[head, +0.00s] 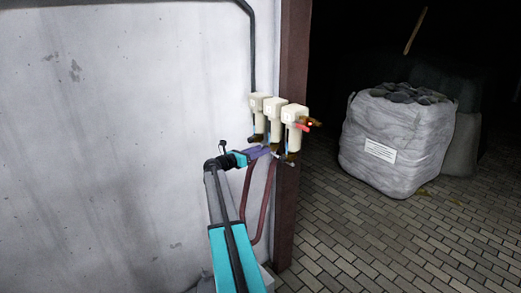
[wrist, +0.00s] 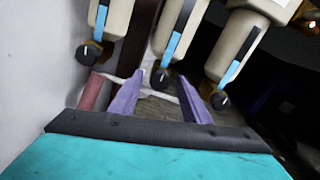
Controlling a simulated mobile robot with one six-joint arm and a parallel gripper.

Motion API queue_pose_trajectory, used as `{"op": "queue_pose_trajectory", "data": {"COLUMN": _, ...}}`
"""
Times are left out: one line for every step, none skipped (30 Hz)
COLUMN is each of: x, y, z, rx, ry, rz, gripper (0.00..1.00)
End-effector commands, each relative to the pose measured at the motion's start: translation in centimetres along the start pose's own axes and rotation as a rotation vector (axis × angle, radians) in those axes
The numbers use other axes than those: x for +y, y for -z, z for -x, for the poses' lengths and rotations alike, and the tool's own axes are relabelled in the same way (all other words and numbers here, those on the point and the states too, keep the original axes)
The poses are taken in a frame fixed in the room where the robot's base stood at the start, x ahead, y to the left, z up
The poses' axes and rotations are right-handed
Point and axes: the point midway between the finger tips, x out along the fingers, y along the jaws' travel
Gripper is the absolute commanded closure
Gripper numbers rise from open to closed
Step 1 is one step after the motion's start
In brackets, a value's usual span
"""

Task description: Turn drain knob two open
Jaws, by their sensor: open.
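Three cream filter units hang in a row on the wall edge, and the middle one (head: 274,112) is the second from either end. In the wrist view each unit has a black drain knob with a white mark at its bottom end. The middle knob (wrist: 160,78) appears between the tips of my gripper's purple fingers (wrist: 160,84). The gripper is open, and I cannot tell whether either finger touches the knob. In the head view my gripper (head: 262,150) is just below the units, and the middle knob is hard to make out there.
The left knob (wrist: 86,54) and right knob (wrist: 221,101) flank the fingers closely. A red valve handle (head: 303,126) sits on the right unit. A dark red pipe (head: 246,200) runs below. A white bulk bag (head: 385,150) stands on the paved floor at right.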

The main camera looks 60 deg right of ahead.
Motion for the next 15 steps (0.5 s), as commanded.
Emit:
{"op": "queue_pose_trajectory", "data": {"x": 0.00, "y": -0.02, "z": -0.14, "rx": 0.000, "ry": 0.000, "rz": 0.000, "gripper": 0.57}}
{"op": "queue_pose_trajectory", "data": {"x": -0.01, "y": 0.00, "z": -0.17, "rx": 0.000, "ry": 0.000, "rz": 0.000, "gripper": 0.57}}
{"op": "queue_pose_trajectory", "data": {"x": -0.01, "y": 0.02, "z": -0.19, "rx": 0.000, "ry": 0.000, "rz": 0.000, "gripper": 0.57}}
{"op": "queue_pose_trajectory", "data": {"x": -0.01, "y": 0.03, "z": -0.19, "rx": 0.000, "ry": 0.000, "rz": 0.000, "gripper": 0.57}}
{"op": "queue_pose_trajectory", "data": {"x": -0.01, "y": 0.04, "z": -0.19, "rx": 0.000, "ry": 0.000, "rz": 0.000, "gripper": 0.57}}
{"op": "queue_pose_trajectory", "data": {"x": -0.01, "y": 0.04, "z": -0.18, "rx": 0.000, "ry": 0.000, "rz": 0.000, "gripper": 0.57}}
{"op": "queue_pose_trajectory", "data": {"x": -0.01, "y": 0.04, "z": -0.17, "rx": 0.000, "ry": 0.000, "rz": 0.000, "gripper": 0.57}}
{"op": "queue_pose_trajectory", "data": {"x": -0.01, "y": 0.04, "z": -0.17, "rx": 0.000, "ry": 0.000, "rz": 0.000, "gripper": 0.57}}
{"op": "queue_pose_trajectory", "data": {"x": -0.01, "y": 0.04, "z": -0.16, "rx": 0.000, "ry": 0.000, "rz": 0.000, "gripper": 0.57}}
{"op": "queue_pose_trajectory", "data": {"x": -0.01, "y": 0.04, "z": -0.16, "rx": 0.000, "ry": 0.000, "rz": 0.000, "gripper": 0.62}}
{"op": "queue_pose_trajectory", "data": {"x": -0.01, "y": 0.04, "z": -0.16, "rx": 0.000, "ry": 0.000, "rz": 0.000, "gripper": 0.67}}
{"op": "queue_pose_trajectory", "data": {"x": -0.01, "y": 0.04, "z": -0.15, "rx": 0.000, "ry": 0.000, "rz": 0.000, "gripper": 0.74}}
{"op": "queue_pose_trajectory", "data": {"x": -0.01, "y": 0.04, "z": -0.15, "rx": 0.000, "ry": 0.000, "rz": 0.000, "gripper": 0.79}}
{"op": "queue_pose_trajectory", "data": {"x": -0.01, "y": 0.04, "z": -0.15, "rx": 0.000, "ry": 0.000, "rz": 0.000, "gripper": 0.84}}
{"op": "queue_pose_trajectory", "data": {"x": -0.01, "y": 0.04, "z": -0.14, "rx": 0.000, "ry": 0.000, "rz": 0.000, "gripper": 0.91}}
